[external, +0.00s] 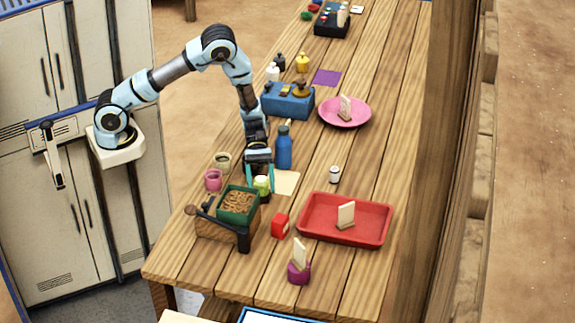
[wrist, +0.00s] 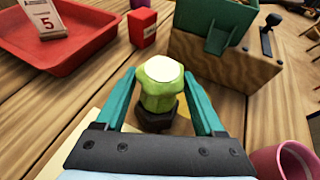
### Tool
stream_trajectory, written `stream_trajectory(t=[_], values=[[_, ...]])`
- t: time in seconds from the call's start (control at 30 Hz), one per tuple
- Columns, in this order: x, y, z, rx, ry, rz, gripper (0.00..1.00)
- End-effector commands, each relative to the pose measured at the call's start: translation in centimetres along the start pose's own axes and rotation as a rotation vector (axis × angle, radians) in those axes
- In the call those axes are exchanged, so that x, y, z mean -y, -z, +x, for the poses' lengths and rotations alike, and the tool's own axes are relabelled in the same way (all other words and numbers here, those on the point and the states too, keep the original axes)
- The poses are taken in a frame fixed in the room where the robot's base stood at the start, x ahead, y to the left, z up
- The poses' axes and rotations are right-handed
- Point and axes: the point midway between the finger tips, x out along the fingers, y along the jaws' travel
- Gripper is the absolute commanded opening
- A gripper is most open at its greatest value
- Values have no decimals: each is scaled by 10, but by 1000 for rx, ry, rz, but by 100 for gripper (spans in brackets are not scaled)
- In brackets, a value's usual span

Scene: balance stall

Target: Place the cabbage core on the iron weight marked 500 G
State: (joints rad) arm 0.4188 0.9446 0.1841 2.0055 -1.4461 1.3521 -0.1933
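The cabbage core (external: 262,183) is a pale green stub with a whitish top. In the wrist view the core (wrist: 160,85) stands upright on a dark, faceted iron weight (wrist: 157,119). The weight's marking cannot be read from here. My gripper (wrist: 160,76) is low over the table, its teal fingers on either side of the core with slim gaps, so it looks open. In the external view my gripper (external: 261,178) points down around the core. The weight's lower part is partly hidden by the gripper body in the wrist view.
A green tray of brown pieces (external: 237,204) on a wooden box stands close by. A red box (external: 280,225), red tray (external: 311,230), pink cup (external: 213,180) and blue bottle (external: 284,148) are around. A pale sheet (external: 287,182) lies beside the gripper.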

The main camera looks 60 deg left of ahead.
Motion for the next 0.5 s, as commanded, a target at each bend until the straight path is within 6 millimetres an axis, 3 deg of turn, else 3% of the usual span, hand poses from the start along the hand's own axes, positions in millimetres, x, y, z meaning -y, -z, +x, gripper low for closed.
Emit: stream_trajectory(t=[0.1, 0.4, 0.5], values=[[0, 0, 0, 0, 0, 0, 82], [0, -4, -2, 0, 1, 0, 82], [-1, -1, -13, 1, -3, 2, 82]])
